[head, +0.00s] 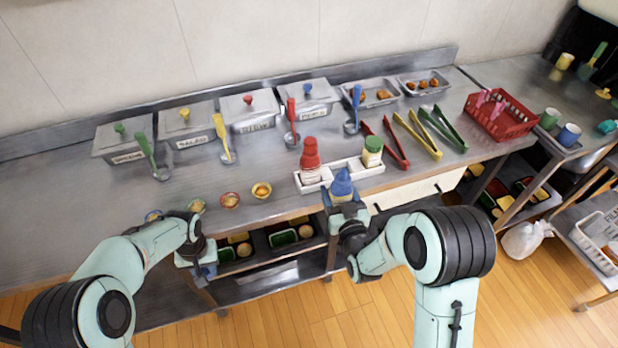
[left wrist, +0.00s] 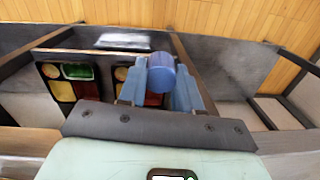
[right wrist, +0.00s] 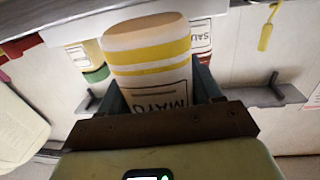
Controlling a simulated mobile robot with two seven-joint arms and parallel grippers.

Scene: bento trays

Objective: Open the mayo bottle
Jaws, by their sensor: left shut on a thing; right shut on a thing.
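The mayo bottle (right wrist: 150,75) is held between the fingers of my right gripper (head: 343,212), at the counter's front edge. In the head view it shows a blue, pointed top (head: 341,184), with no separate cap visible on it. In the right wrist view the MAYO label is upside down, with yellow bands and a beige end; the bottle's other end is hidden by the gripper. My left gripper (head: 203,268) is shut on a small blue cylindrical cap (left wrist: 161,72), in front of the counter and apart from the bottle.
A white rack (head: 368,169) holds a red-topped bottle (head: 310,160) and a green-topped bottle (head: 373,152). Small bowls (head: 230,200), ladles and tongs lie on the counter. Bento trays (left wrist: 80,72) sit on the shelf below my left gripper.

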